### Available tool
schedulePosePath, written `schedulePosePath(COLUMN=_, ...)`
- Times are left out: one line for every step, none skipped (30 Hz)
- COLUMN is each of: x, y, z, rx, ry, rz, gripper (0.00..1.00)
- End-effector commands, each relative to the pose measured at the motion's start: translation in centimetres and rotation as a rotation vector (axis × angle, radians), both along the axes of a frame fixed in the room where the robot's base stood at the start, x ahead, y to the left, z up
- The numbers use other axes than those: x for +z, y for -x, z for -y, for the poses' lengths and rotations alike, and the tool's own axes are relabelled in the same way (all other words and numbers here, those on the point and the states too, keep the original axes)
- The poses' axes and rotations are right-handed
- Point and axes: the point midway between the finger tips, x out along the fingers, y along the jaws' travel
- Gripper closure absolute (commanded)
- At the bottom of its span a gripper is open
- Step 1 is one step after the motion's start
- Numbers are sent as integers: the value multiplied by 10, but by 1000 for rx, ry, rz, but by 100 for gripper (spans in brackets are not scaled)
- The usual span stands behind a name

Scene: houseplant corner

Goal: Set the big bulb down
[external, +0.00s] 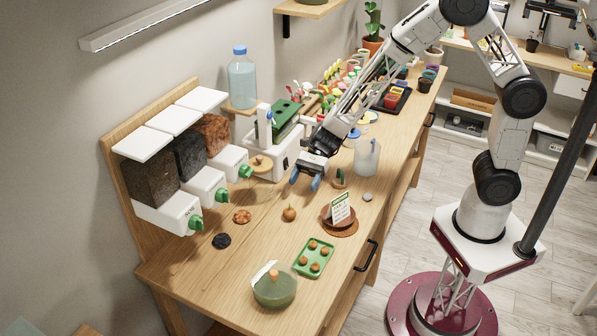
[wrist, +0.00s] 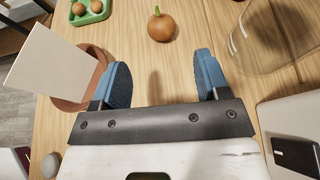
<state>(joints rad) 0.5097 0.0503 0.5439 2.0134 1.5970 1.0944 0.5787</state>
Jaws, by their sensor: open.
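The big bulb (external: 289,214) is round and orange-brown with a short pointed tip. It stands on the bare wooden table, and it also shows at the top of the wrist view (wrist: 161,28). My gripper (external: 306,181) is open and empty above the table, apart from the bulb. In the wrist view its blue fingers (wrist: 160,82) are spread wide, with bare wood between them and the bulb beyond their tips.
A green tray (external: 329,248) of several small bulbs lies toward the front. A terracotta saucer (wrist: 96,62) with a white card (wrist: 52,70) is close to one finger. A clear glass vessel (wrist: 275,35) is on the other side. A green-tinted jar (external: 274,291) stands near the front.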

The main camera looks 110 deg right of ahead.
Motion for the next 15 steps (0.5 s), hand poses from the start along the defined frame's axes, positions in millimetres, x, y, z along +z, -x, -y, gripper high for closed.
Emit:
schedulePosePath(x=2, y=3, z=4, rx=-2, ry=0, rz=1, gripper=31)
schedulePosePath(x=3, y=5, z=5, rx=-1, ry=0, rz=1, gripper=31)
schedulePosePath(x=4, y=6, z=7, rx=-1, ry=0, rz=1, gripper=31)
schedulePosePath(x=5, y=8, z=8, rx=-1, ry=0, rz=1, gripper=31)
schedulePosePath(x=5, y=9, z=9, rx=0, ry=-1, rz=1, gripper=31)
schedulePosePath(x=6, y=10, z=10, rx=0, ry=-1, rz=1, gripper=31)
schedulePosePath(x=6, y=11, z=11, rx=0, ry=-1, rz=1, gripper=31)
schedulePosePath(x=6, y=11, z=11, rx=0, ry=-1, rz=1, gripper=31)
schedulePosePath(x=7, y=12, z=12, rx=1, ry=0, rz=0, gripper=31)
schedulePosePath(x=7, y=12, z=12, rx=1, ry=-1, rz=0, gripper=31)
schedulePosePath(x=7, y=12, z=12, rx=1, ry=-1, rz=-1, gripper=31)
schedulePosePath(x=7, y=13, z=12, rx=1, ry=-1, rz=-1, gripper=31)
schedulePosePath(x=7, y=13, z=12, rx=1, ry=-1, rz=-1, gripper=31)
schedulePosePath(x=7, y=13, z=12, rx=1, ry=-1, rz=-1, gripper=31)
schedulePosePath(x=7, y=13, z=12, rx=1, ry=-1, rz=-1, gripper=31)
